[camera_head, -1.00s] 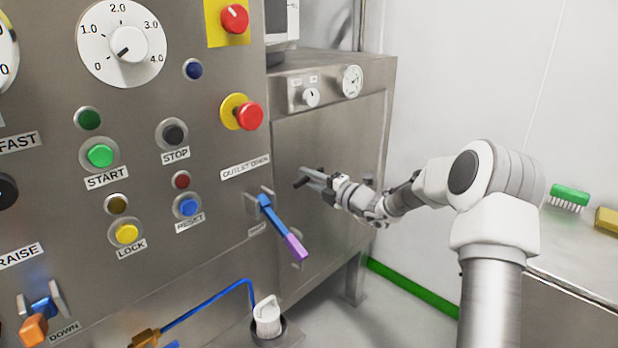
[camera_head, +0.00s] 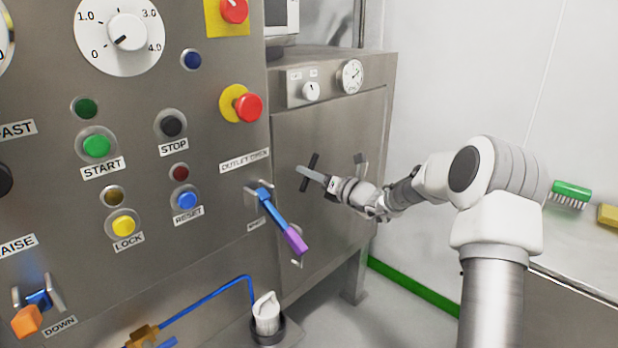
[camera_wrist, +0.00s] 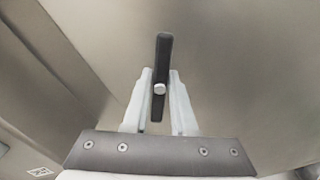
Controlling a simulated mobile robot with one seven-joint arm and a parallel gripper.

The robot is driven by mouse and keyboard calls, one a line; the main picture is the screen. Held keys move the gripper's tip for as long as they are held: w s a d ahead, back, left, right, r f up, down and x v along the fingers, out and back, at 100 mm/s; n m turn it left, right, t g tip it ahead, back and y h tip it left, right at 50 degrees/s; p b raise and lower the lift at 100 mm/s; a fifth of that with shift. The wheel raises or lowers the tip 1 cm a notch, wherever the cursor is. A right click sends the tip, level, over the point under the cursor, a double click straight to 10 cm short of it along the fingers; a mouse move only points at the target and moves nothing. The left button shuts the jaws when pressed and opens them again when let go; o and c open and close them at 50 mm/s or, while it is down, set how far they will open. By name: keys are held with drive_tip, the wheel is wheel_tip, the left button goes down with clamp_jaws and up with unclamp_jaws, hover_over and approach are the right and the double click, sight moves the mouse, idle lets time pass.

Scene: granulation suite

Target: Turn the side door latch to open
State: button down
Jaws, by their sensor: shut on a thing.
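The side door (camera_head: 345,125) is a steel panel on the lower cabinet at the centre right, and it looks closed. Its latch (camera_head: 309,174) is a black bar that stands near upright, slightly tilted, in the head view. In the wrist view the latch (camera_wrist: 164,52) runs up and down the picture, with a light round hub at its middle. My gripper (camera_head: 312,173) reaches the latch from the right. In the wrist view my gripper (camera_wrist: 160,92) has its two pale fingers on either side of the bar, shut on it near the hub. The fingers hide part of the bar in the head view.
A blue lever with a purple end (camera_head: 282,222) sticks out left of the door. A red emergency button (camera_head: 248,107) and several other buttons are on the left panel. A dial gauge (camera_head: 350,76) sits above the door. A counter with a green brush (camera_head: 571,194) is at right.

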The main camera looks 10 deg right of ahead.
drive_tip(key=n+b, duration=0.3)
drive_tip(key=n, duration=0.1)
drive_tip(key=shift+f+n, duration=0.15)
drive_tip(key=shift+n, duration=0.25)
drive_tip(key=shift+n+b, duration=0.6)
drive_tip(key=c, duration=0.7)
unclamp_jaws()
drive_tip(key=p+v, duration=0.3)
drive_tip(key=v, duration=1.4)
drive_tip(key=shift+s+d+p, duration=0.15)
drive_tip(key=shift+s+p, duration=0.05)
drive_tip(key=shift+p, duration=0.15)
